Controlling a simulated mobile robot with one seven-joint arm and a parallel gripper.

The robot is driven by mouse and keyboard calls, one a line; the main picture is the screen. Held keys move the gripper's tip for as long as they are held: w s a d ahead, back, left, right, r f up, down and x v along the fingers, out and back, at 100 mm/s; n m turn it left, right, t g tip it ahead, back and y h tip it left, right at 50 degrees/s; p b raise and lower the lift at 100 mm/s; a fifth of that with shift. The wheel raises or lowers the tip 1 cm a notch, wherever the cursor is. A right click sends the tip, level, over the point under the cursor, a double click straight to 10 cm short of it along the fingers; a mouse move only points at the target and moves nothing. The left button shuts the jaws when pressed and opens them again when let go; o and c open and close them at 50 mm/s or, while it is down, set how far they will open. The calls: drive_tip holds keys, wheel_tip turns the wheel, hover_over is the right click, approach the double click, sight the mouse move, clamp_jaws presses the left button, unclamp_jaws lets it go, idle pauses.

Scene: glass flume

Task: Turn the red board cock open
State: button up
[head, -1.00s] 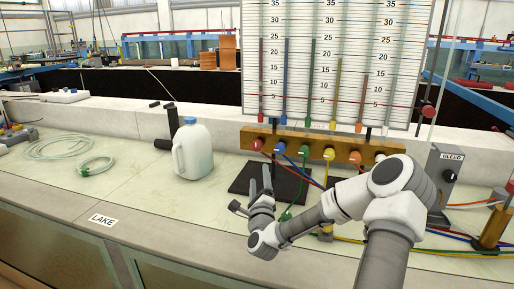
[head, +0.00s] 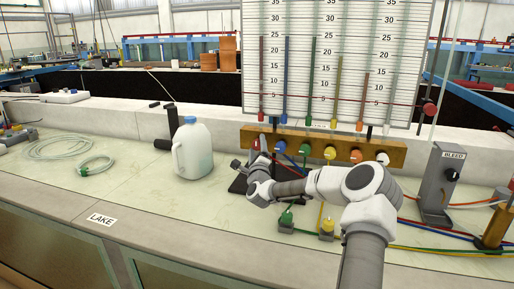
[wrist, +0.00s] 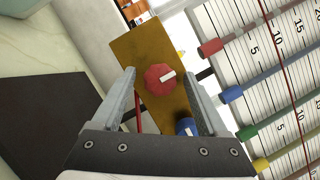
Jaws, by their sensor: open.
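The red board cock (wrist: 158,79) is a round red knob with a white mark, on a wooden bar (wrist: 136,50) below the gauge board. The white mark points roughly across the bar toward the scale side. My gripper (wrist: 158,70) is open, with one finger on either side of the red cock in the wrist view; I cannot tell whether they touch it. The blue cock (wrist: 187,126) lies close beside the right finger.
Green (head: 304,150), yellow (head: 330,153) and orange (head: 356,156) cocks continue along the bar to the right. A white jug (head: 192,150) stands left of my gripper. A grey BLEED box (head: 440,185) stands at the right.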

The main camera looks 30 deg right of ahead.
drive_tip(key=shift+w+d+r, duration=0.15)
drive_tip(key=shift+w+d, duration=0.1)
drive_tip(key=shift+w, duration=0.25)
clamp_jaws()
